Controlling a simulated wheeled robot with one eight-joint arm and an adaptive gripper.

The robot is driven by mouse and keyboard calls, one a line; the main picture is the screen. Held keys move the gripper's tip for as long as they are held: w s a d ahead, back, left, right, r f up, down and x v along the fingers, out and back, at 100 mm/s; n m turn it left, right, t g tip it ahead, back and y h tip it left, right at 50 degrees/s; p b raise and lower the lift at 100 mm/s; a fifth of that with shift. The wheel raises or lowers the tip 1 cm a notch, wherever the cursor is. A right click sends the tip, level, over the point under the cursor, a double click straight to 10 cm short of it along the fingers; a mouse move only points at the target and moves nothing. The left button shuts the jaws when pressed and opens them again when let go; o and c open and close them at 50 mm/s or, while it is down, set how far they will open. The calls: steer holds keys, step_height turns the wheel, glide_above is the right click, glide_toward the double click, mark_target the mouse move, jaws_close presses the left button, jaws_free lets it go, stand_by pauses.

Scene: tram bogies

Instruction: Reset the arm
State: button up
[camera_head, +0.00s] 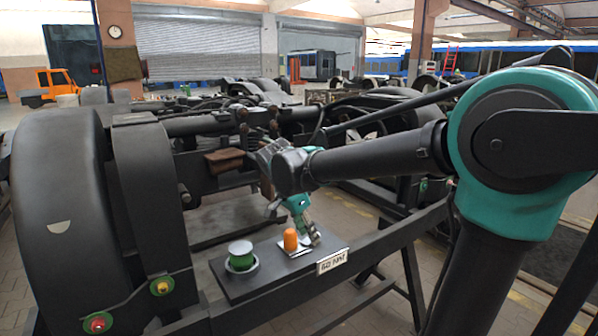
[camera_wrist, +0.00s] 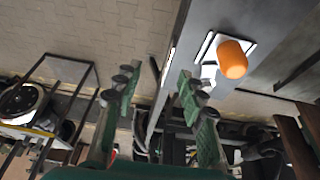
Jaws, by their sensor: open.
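My gripper (camera_wrist: 157,85) is open and empty in the wrist view, with its two green fingers well apart. It also shows small in the head view (camera_head: 305,224), just right of an orange rounded piece (camera_head: 290,240). The orange piece stands on a white square pad (camera_head: 283,251) on a dark shelf (camera_head: 262,281). In the wrist view the orange piece (camera_wrist: 232,60) lies to the right of the fingers, apart from them. My arm reaches in from the right of the head view.
A round white-topped green piece (camera_head: 240,255) stands left on the shelf. A sign reading "50 NM" (camera_head: 332,261) is on its front edge. A large dark wheel (camera_head: 65,220) and bogie frame stand left and behind. Red and yellow knobs (camera_head: 98,323) sit low left.

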steer(key=s+d+f+n+t+y, duration=0.2)
steer(key=s+d+f+n+y, duration=0.1)
steer(key=s+d+f+n, duration=0.8)
steer(key=s+d+f, duration=0.2)
steer(key=d+f, duration=0.3)
steer(key=f, duration=0.1)
steer(key=shift+s+d+f+y, duration=0.3)
steer(key=shift+s+d+f, duration=0.1)
stand_by(2.9)
